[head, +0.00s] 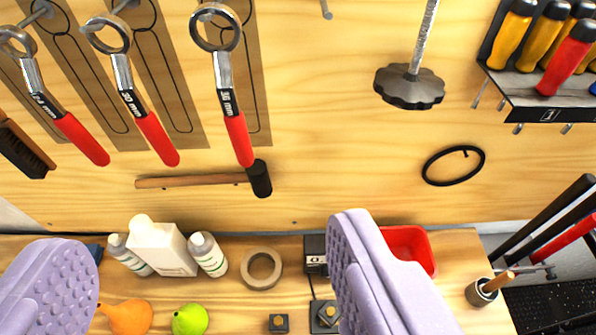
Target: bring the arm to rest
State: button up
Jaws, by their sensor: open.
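My gripper (212,243) shows as two lilac, studded fingers, one at the lower left and one right of the lower middle. The fingers are wide apart and nothing is held between them. They are in front of a wooden workbench (455,270) and the wooden tool wall (330,140) behind it. The bench shows in the gap between the fingers. The right finger hides part of the bench and part of a red bin (408,245).
Wrenches (225,95), a hammer (205,181) and a screwdriver rack (545,95) are on the wall. A metal cup (482,293) stands right.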

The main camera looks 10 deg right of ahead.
jog(key=s+a+r+n+t, duration=0.1)
jog(key=s+r, duration=0.3)
jog(key=r, duration=0.1)
jog(key=shift+s+a+t, duration=0.2)
jog(key=shift+s+t, duration=0.1)
jog(key=shift+t, duration=0.1)
jog(key=shift+f+b, duration=0.65)
jog(key=shift+b, duration=0.1)
